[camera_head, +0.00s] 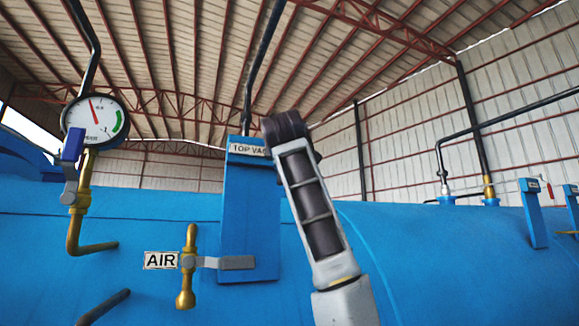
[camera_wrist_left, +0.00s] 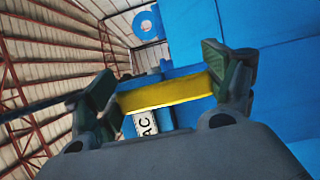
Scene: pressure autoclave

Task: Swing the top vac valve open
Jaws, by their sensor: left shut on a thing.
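The TOP VAC label (camera_head: 247,149) is on a blue upright plate (camera_head: 240,215) in the head view, its right end covered by my arm. In the left wrist view, my left gripper (camera_wrist_left: 165,88) is shut on a yellow bar, the valve handle (camera_wrist_left: 165,94), which spans the gap between its fingers. Part of the label, reading "AC" (camera_wrist_left: 145,122), shows behind the handle. In the head view, my arm hides the handle, and the gripper's fingers cannot be made out. My right gripper is in neither view.
A pressure gauge (camera_head: 95,120) with a blue-handled valve (camera_head: 72,150) stands at the left. A brass valve with a grey lever (camera_head: 225,262) is by the AIR label (camera_head: 160,260). The blue vessel (camera_head: 450,270) fills the lower view; dark pipes (camera_head: 510,118) run at the right.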

